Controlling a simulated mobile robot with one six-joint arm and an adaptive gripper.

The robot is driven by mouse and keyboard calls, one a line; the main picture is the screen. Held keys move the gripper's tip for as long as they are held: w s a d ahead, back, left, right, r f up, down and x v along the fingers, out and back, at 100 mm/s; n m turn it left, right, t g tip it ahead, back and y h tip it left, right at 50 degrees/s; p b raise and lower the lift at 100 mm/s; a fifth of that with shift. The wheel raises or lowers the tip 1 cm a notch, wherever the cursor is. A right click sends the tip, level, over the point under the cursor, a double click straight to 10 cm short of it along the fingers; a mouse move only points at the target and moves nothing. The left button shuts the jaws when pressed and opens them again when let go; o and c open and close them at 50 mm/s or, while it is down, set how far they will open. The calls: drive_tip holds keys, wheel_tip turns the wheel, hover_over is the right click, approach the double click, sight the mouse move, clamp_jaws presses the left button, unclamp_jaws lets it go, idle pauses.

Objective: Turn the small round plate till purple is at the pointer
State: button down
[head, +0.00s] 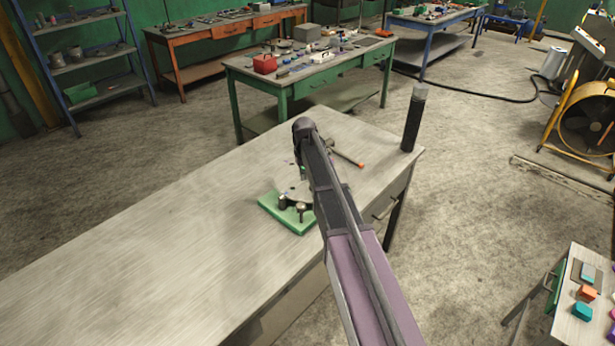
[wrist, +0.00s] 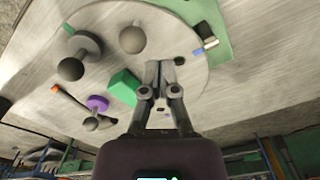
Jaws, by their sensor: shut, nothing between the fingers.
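The round grey plate (wrist: 180,30) lies on a green base (wrist: 222,40) on the bench. In the head view the plate (head: 293,187) and base (head: 270,207) are partly behind my arm. Round-headed posts stand at the plate, and a green block (wrist: 124,85) is on it. A purple piece (wrist: 97,103) shows by a dark post at lower left, away from the pointer. A small dark and pale piece (wrist: 209,43), apparently the pointer, is at the right rim, with a blue mark (wrist: 198,53) beside it. My gripper (wrist: 160,66) is shut and empty over the plate, right of the green block; contact is unclear.
A stick with an orange end (head: 347,155) lies behind the plate. A dark upright cylinder (head: 412,122) stands at the bench's far right corner. The bench's left part (head: 130,240) is clear. A small table with coloured blocks (head: 583,310) is at lower right.

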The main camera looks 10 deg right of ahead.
drive_tip(key=shift+f, duration=0.15)
drive_tip(key=b, duration=0.5)
hover_over(306, 198)
drive_tip(key=shift+w+a+f, duration=0.1)
drive_tip(key=shift+a+f, duration=0.05)
drive_tip(key=shift+f, duration=1.1)
drive_tip(key=shift+w+a+f, duration=0.1)
drive_tip(key=shift+f, duration=1.1)
drive_tip(key=shift+f, duration=0.1)
drive_tip(key=shift+s+d, duration=0.1)
drive_tip(key=shift+d, duration=0.1)
drive_tip(key=shift+s+d, duration=0.2)
drive_tip(key=shift+d, duration=0.6)
drive_tip(key=shift+s+d, duration=0.1)
drive_tip(key=shift+d, duration=0.7)
